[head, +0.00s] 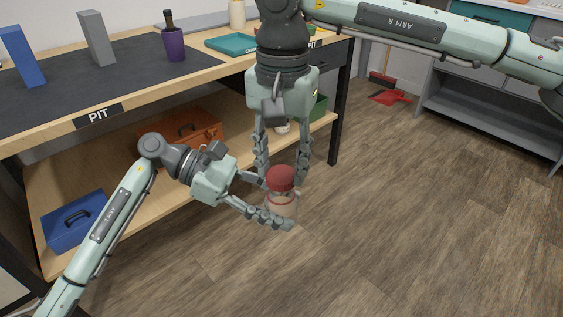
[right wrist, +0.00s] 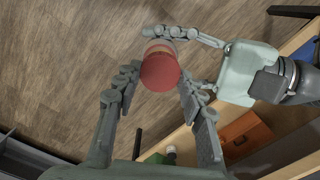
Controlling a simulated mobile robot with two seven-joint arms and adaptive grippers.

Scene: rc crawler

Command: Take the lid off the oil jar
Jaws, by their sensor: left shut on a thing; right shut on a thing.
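The oil jar (head: 281,207) is a small pale, see-through jar with a red lid (head: 281,178) on its top. My left gripper (head: 279,204) comes in from the left and is shut on the jar body, holding it in the air over the floor. My right gripper (head: 281,176) reaches down from above and is shut on the lid, with a finger on each side. In the right wrist view the lid (right wrist: 160,73) covers most of the jar and sits between my right fingers. Whether the lid has turned or loosened cannot be seen.
The workbench (head: 225,70) stands behind, with a dark mat, blocks, a purple cup holding a bottle (head: 173,45) and a teal case (head: 231,44). Its lower shelf holds an orange toolbox (head: 195,135) and a blue toolbox (head: 75,222).

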